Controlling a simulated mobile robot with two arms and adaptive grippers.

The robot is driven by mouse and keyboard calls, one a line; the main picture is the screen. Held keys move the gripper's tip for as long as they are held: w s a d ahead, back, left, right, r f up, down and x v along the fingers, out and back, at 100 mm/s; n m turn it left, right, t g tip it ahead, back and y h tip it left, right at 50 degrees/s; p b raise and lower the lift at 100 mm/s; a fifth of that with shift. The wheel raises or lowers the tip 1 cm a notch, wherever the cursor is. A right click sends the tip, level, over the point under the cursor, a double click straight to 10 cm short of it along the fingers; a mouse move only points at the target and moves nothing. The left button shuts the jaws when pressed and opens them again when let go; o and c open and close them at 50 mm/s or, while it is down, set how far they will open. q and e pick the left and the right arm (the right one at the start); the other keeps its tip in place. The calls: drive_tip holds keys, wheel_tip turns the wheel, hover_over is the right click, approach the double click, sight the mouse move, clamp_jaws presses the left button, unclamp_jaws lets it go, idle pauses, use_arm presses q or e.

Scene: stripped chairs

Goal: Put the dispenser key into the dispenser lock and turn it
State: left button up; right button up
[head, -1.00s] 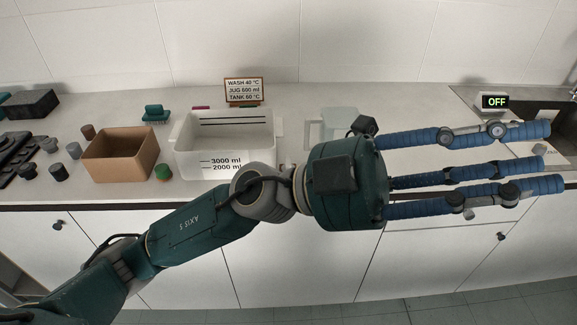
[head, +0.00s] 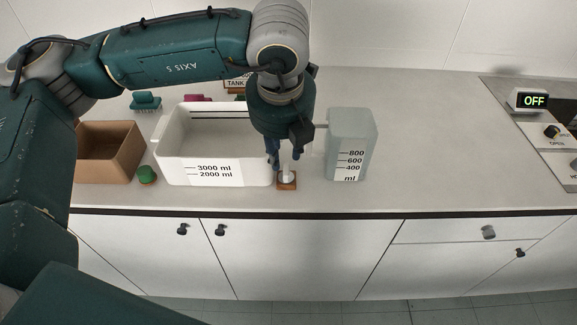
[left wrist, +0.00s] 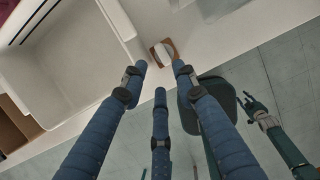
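A small white upright piece (head: 287,172) stands on a square brown base (head: 287,184) on the counter, between the white tank and the grey jug. It may be the dispenser key in a holder, but I cannot tell for sure. It also shows in the left wrist view (left wrist: 163,51), just beyond my fingertips. My left gripper (head: 284,162) points down over it, its three blue fingers spread and empty. My right gripper (left wrist: 255,108) shows small at the right of the left wrist view, low over the floor; its finger state is unclear. I cannot make out the dispenser lock.
The white tank (head: 215,172) stands close left of the base, the grey jug (head: 353,145) to its right. A brown box (head: 108,155) and a green knob-like piece (head: 147,174) are further left. A display reading OFF (head: 529,100) stands at right. Counter right of the jug is clear.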

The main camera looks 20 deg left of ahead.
sight(284, 169)
use_arm(q)
drive_tip(key=x, duration=0.3)
drive_tip(key=shift+s, duration=0.1)
drive_tip(key=p+x, duration=0.3)
drive_tip(key=x, duration=0.1)
drive_tip(key=shift+w+f, duration=0.3)
drive_tip(key=shift+f, duration=0.05)
drive_tip(key=shift+w+f, duration=0.1)
drive_tip(key=shift+f, duration=0.1)
clamp_jaws()
use_arm(e)
drive_tip(key=s+r, duration=0.3)
drive_tip(key=shift+d, duration=0.3)
